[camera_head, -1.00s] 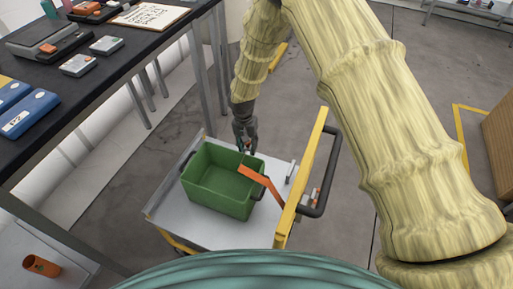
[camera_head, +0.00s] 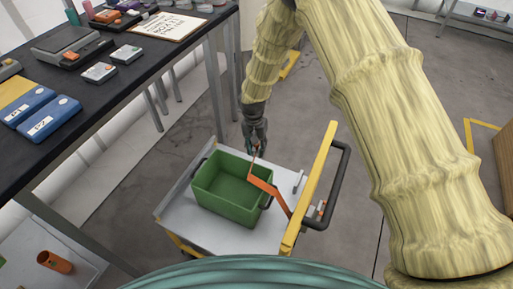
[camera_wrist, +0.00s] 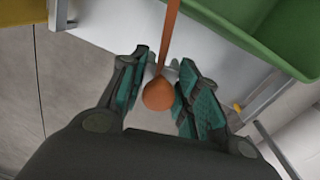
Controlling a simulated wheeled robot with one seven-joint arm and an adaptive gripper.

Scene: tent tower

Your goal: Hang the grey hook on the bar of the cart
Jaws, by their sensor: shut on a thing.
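My gripper (camera_head: 254,152) is above the far right part of the green bin on the cart (camera_head: 177,218). In the wrist view its fingers (camera_wrist: 163,68) are around an orange piece (camera_wrist: 158,95) with a rounded end and a narrow strip. In the head view a bent orange strip (camera_head: 266,186) runs from below my gripper, over the bin's right side, towards the cart's yellow upright. The cart has a black bar (camera_head: 345,185) on its right. A small grey piece (camera_head: 299,182) shows by the yellow upright; I cannot tell whether it is the grey hook.
The green bin (camera_head: 207,195) fills much of the cart top. A black table (camera_head: 105,88) with blue boxes (camera_head: 48,118) and devices stands at the left. An orange cup (camera_head: 54,262) is at the lower left. Floor is open beyond the cart.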

